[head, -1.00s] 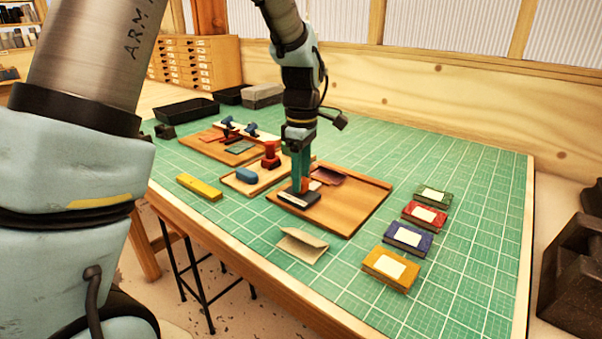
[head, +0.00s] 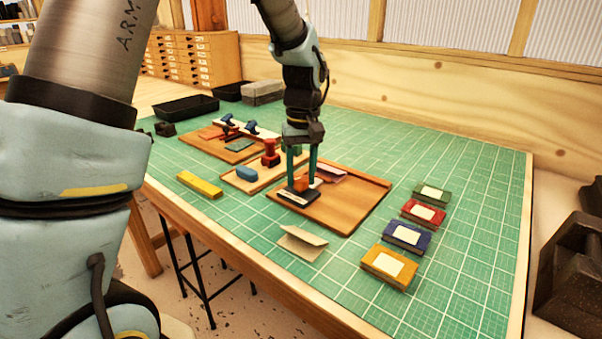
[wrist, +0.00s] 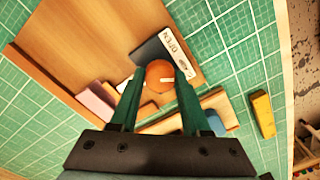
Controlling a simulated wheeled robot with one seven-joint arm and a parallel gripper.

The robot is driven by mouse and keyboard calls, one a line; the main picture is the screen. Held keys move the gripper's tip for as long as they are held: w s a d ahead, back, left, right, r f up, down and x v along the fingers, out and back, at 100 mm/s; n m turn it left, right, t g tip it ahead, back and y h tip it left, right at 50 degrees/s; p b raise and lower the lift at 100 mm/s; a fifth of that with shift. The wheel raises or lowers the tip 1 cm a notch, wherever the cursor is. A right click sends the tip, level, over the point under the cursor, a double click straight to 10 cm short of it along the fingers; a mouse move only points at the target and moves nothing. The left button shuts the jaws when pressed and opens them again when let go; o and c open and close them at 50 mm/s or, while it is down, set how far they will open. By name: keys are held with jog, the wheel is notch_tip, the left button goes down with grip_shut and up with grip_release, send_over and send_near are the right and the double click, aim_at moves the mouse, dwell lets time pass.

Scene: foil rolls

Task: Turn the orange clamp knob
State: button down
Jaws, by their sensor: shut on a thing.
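The orange clamp knob (head: 301,184) stands on a dark block (head: 297,196) at the near-left part of a wooden board (head: 345,205). In the wrist view the knob (wrist: 159,73) is round with a pale pointer mark. A white label strip (wrist: 180,54) beside it reads "OPEN" at one end; the word at its other end is too small to read surely. My gripper (head: 302,181) points down with its two green fingers on either side of the knob. The fingers (wrist: 159,76) are shut on it.
Left of the board lies a smaller board with a red stamp (head: 270,153) and a blue block (head: 246,172). A yellow block (head: 199,184) and folded card (head: 302,242) lie nearby. Several coloured boxes (head: 407,236) line the right. The green mat beyond them is clear.

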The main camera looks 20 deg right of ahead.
aim_at(302, 178)
jog(key=m, duration=0.5)
jog(key=shift+m, duration=0.4)
dwell(0.4)
jog(key=shift+c, duration=1.8)
grip_release()
jog(key=shift+r, duration=0.15)
notch_tip(302, 178, up, 10)
jog(key=b, duration=0.1)
jog(key=shift+s+r+b, duration=0.15)
jog(key=shift+r+b, duration=0.1)
jog(key=shift+b, duration=0.15)
jog(key=shift+d, duration=0.1)
